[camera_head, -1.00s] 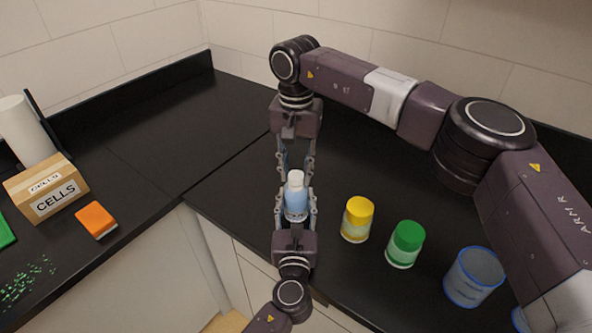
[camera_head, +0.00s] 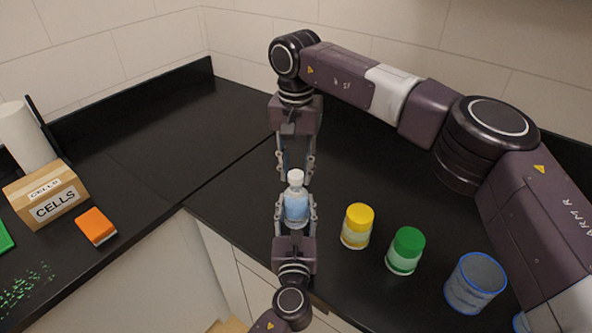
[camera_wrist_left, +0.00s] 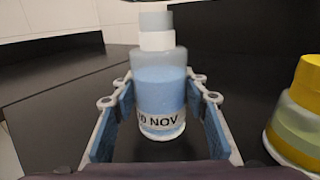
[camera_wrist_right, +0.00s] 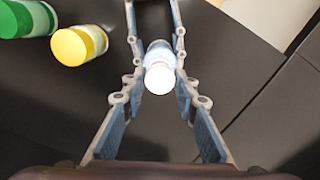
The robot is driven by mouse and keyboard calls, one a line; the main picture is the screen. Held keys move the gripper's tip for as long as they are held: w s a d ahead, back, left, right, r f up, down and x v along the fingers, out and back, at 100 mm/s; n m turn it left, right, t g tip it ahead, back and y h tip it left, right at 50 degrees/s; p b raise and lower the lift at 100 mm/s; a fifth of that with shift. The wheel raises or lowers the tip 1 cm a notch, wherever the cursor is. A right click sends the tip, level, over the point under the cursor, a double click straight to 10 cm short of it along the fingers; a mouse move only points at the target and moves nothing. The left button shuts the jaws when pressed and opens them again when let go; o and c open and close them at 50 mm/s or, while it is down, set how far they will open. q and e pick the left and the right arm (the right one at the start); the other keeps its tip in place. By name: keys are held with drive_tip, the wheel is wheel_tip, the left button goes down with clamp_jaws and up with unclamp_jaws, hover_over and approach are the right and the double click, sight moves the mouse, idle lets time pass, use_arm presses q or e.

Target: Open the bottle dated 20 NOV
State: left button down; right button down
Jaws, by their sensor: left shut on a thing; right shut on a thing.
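A bottle with blue contents (camera_head: 296,207) stands upright between my two grippers in the head view. In the left wrist view its label (camera_wrist_left: 158,121) reads "0 NOV", with any leading digit hidden. My left gripper (camera_head: 296,214) is shut on the bottle's body from the near side. The white cap (camera_head: 296,176) is on top, and it also shows in the right wrist view (camera_wrist_right: 159,78). My right gripper (camera_head: 295,172) reaches in from the far side and is shut on the cap. I cannot tell whether the cap is loose on the neck.
A yellow-lidded jar (camera_head: 357,226), a green-lidded jar (camera_head: 405,251) and a blue-rimmed container (camera_head: 474,283) stand right of the bottle. A CELLS box (camera_head: 47,193) and an orange block (camera_head: 96,226) are on the left counter. The back-left counter is clear.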

sight(296, 174)
drive_tip(key=shift+r, duration=0.15)
drive_tip(key=shift+r, duration=1.9)
use_arm(q)
drive_tip(key=c, duration=1.1)
unclamp_jaws()
drive_tip(key=s, duration=1.2)
drive_tip(key=shift+a, duration=0.1)
